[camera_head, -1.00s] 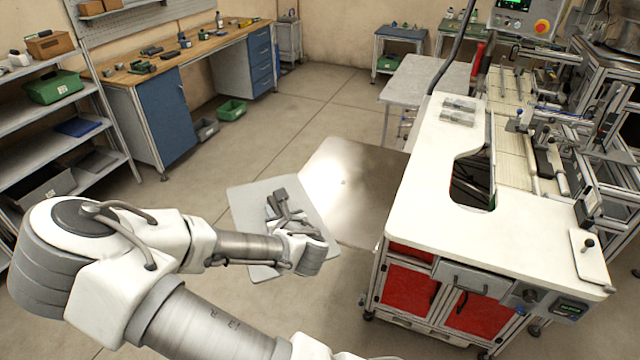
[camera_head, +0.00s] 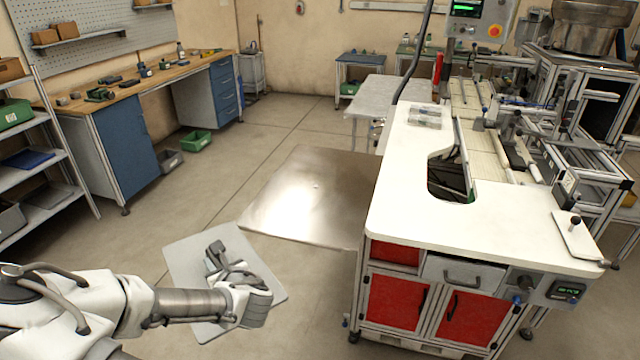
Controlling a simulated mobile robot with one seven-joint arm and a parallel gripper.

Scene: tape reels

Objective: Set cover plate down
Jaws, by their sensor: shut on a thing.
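The cover plate (camera_head: 190,262) is a flat light-grey sheet with rounded corners, held tilted in the air at the lower left of the head view. My gripper (camera_head: 218,258) is shut on the cover plate near its middle. The wrist hides part of the plate, and the fingertips are small and partly hidden. A second, shiny brown-grey sheet (camera_head: 312,197) lies flat on the floor beyond the plate. The plate is apart from the white-topped machine bench (camera_head: 400,212) on the right.
The bench has a cutout (camera_head: 450,178), and a small white plate with a black knob (camera_head: 577,235) sits at its right edge. A wooden workbench (camera_head: 160,75) and shelves (camera_head: 40,165) stand left. Open floor lies between.

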